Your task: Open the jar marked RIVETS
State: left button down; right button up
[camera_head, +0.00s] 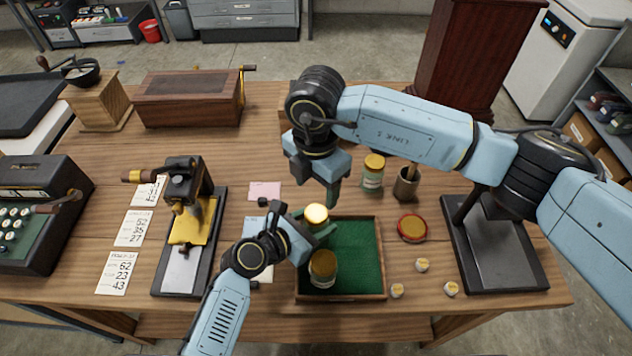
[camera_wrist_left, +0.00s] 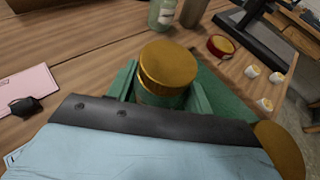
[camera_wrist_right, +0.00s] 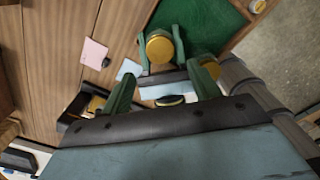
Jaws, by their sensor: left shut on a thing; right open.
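A gold-lidded jar (camera_head: 316,214) stands at the left side of the green-lined tray (camera_head: 357,245); its lid (camera_wrist_left: 167,66) is on. My left gripper (camera_wrist_left: 160,92) is shut around this jar's body, below the lid. My right gripper (camera_wrist_right: 163,82) is open and empty, pointing down above and slightly behind the held jar. A second gold-lidded jar (camera_head: 323,264) stands in the tray's front left, beside the left gripper. A third jar (camera_head: 373,172) with a gold lid and pale label stands behind the tray. I cannot read RIVETS on any jar.
A red-rimmed round tin (camera_head: 412,228) and several small white-and-gold pieces (camera_head: 422,265) lie right of the tray. A brown cup (camera_head: 406,185) stands behind them. A black stand (camera_head: 495,240) is at the right; a lever press (camera_head: 187,225) is at the left. The tray's right half is clear.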

aim_at(316, 213)
notch_tip(316, 213, down, 8)
jog(key=shift+r, duration=0.1)
dwell(0.4)
jog(key=c, duration=1)
jog(key=n, duration=0.6)
jog(key=shift+n, duration=0.3)
jog(key=o, duration=1.1)
jog(key=shift+r, duration=0.2)
